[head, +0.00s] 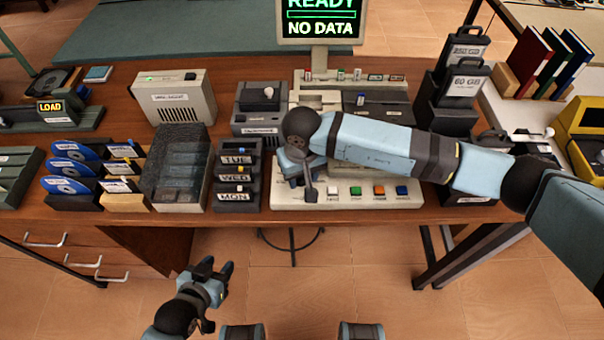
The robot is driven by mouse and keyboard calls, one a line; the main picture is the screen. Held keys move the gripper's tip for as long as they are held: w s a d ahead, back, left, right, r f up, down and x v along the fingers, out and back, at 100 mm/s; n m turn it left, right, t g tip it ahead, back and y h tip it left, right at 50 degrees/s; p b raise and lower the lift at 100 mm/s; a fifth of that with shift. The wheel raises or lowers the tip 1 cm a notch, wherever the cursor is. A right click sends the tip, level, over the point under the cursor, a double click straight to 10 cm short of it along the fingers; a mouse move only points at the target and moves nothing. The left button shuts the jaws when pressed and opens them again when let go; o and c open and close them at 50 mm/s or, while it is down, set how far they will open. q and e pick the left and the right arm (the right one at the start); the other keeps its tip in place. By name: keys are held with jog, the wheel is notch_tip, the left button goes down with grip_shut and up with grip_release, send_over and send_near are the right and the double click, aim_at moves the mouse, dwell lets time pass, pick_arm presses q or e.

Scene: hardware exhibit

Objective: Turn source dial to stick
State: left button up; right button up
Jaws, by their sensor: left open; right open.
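The cream console (345,203) stands at the front middle of the desk, with a row of small coloured buttons along its front. My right gripper (304,182) is open and points down over the left end of this console. The source dial cannot be made out clearly; a dark grey part shows beside the fingers, but I cannot tell whether it is the dial or whether the fingers touch it. My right forearm covers the console's upper part. My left gripper (212,270) is open and empty, low in front of the desk's front edge.
A monitor (320,22) reading "READY" and "NO DATA" stands behind the console. Left of the console are a rack labelled TUE, WED, MON (238,178), a smoky clear box (178,168) and blue disc cases (72,170). Dark drives (455,95) stand to the right.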

jog(key=shift+f, duration=0.2)
jog(key=shift+c, duration=0.4)
grip_shut()
